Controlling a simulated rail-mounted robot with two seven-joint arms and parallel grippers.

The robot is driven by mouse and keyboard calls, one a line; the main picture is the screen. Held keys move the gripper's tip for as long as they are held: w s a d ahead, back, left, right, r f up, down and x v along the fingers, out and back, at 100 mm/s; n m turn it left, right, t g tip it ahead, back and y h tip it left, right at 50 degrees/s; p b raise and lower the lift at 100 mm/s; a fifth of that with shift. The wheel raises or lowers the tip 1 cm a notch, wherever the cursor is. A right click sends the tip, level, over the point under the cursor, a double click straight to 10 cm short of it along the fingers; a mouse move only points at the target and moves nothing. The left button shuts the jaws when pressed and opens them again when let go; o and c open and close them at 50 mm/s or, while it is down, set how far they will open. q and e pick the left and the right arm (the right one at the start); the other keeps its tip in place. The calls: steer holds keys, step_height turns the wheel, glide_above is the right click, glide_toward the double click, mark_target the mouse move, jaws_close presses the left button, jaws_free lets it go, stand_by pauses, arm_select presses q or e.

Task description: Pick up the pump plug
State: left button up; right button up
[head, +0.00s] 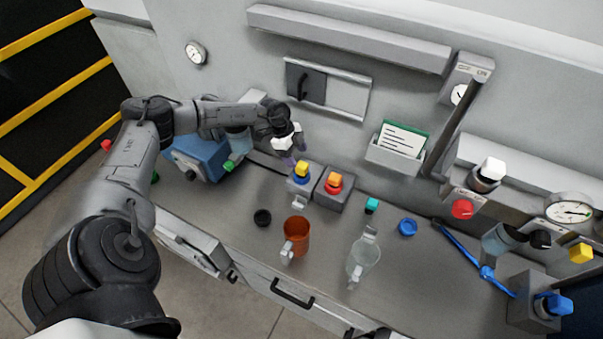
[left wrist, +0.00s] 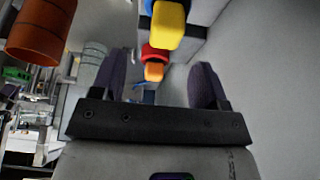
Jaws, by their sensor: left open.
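Which item is the pump plug is not clear from the pictures. A yellow-topped plug with a blue collar (head: 301,171) and an orange-topped plug with a red collar (head: 333,183) stand on two grey boxes. In the left wrist view the yellow one (left wrist: 168,24) and the orange one (left wrist: 153,70) line up ahead. My left gripper (head: 288,158) is open and empty, just left of the yellow-topped plug and apart from it. Its two dark fingers (left wrist: 160,88) show in the left wrist view. My right gripper is not in view.
An orange mug (head: 296,235), a clear jug (head: 363,260), a black ring (head: 262,217) and a blue ring (head: 408,227) stand on the grey bench. A blue machine (head: 200,153) is at left. A blue cable (head: 462,246) lies right.

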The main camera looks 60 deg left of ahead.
mark_target(302, 165)
arm_select(q)
steer(key=shift+a+f, duration=0.15)
steer(key=shift+f, duration=0.2)
steer(key=shift+x, duration=3.25)
steer(key=shift+w+a, duration=0.15)
steer(key=shift+w, duration=0.05)
steer(key=c, duration=1.1)
steer(key=shift+r, duration=0.1)
